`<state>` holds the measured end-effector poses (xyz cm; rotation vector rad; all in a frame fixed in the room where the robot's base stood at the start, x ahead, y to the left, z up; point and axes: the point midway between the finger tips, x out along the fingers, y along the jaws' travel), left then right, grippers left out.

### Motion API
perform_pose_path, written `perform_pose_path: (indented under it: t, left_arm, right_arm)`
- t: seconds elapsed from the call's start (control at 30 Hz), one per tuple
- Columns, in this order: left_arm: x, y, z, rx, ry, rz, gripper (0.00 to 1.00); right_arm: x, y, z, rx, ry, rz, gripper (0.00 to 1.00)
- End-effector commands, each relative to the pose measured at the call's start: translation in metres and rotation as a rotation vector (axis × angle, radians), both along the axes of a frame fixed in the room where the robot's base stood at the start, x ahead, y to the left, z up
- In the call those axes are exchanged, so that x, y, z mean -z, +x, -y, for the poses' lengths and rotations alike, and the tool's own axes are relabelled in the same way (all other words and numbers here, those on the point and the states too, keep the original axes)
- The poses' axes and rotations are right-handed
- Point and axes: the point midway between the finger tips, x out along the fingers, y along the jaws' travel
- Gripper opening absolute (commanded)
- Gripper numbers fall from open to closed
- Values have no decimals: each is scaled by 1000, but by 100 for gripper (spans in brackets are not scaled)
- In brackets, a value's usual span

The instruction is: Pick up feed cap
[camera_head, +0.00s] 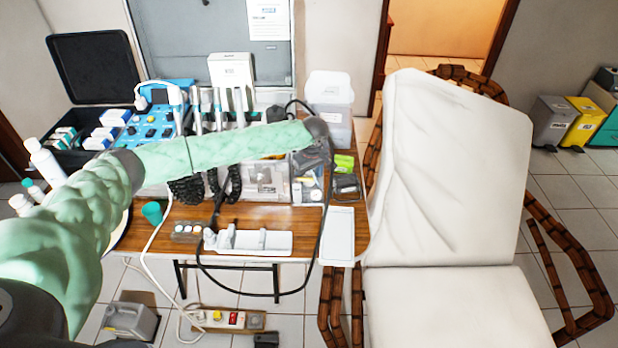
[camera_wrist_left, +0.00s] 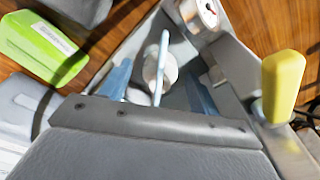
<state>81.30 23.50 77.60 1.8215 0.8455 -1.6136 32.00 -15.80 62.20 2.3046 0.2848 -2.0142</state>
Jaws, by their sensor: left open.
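My left arm reaches across the table in the head view, in a green sleeve. Its gripper is mostly hidden behind the arm's dark end, over the table's right part. In the left wrist view my left gripper (camera_wrist_left: 160,86) shows two blue-grey fingers standing apart. Between them in the picture is a white round piece (camera_wrist_left: 152,72) with a pale upright rod in front. It may be the feed cap, but I cannot tell for certain. I see no contact with the fingers. My right gripper is not in view.
A green box (camera_wrist_left: 42,48) lies left of the fingers; a yellow handle (camera_wrist_left: 283,85) stands close at right. A spool (camera_wrist_left: 199,14) sits above. In the head view, a dental unit (camera_head: 152,122), a clear container (camera_head: 330,105) and a white instrument tray (camera_head: 262,243) crowd the table.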

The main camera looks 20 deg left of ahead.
Motion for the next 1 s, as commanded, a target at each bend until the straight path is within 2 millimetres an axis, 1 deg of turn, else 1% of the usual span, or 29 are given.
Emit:
perform_pose_path:
  t: [0.1,0.13,0.27,0.3,0.37,0.63,0.77,0.8,0.9,1.0]
  left_arm:
    - [0,0,0,0,0,0,62]
    - [0,0,0,0,0,0,60]
    - [0,0,0,0,0,0,35]
    - [0,0,0,0,0,0,27]
    - [0,0,0,0,0,0,15]
    - [-1,0,0,0,0,0,15]
    - [-9,0,0,0,-1,2,15]
    - [-14,0,0,0,-1,2,15]
    - [-30,0,1,0,-2,1,15]
    - [-49,0,1,1,-2,1,15]
  right_arm:
    - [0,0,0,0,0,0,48]
    - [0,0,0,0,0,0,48]
    - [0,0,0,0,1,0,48]
    - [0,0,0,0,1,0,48]
    - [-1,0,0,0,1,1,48]
    - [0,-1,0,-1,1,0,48]
    - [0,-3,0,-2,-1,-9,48]
    - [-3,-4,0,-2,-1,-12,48]
    - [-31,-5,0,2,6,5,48]
    - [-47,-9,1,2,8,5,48]
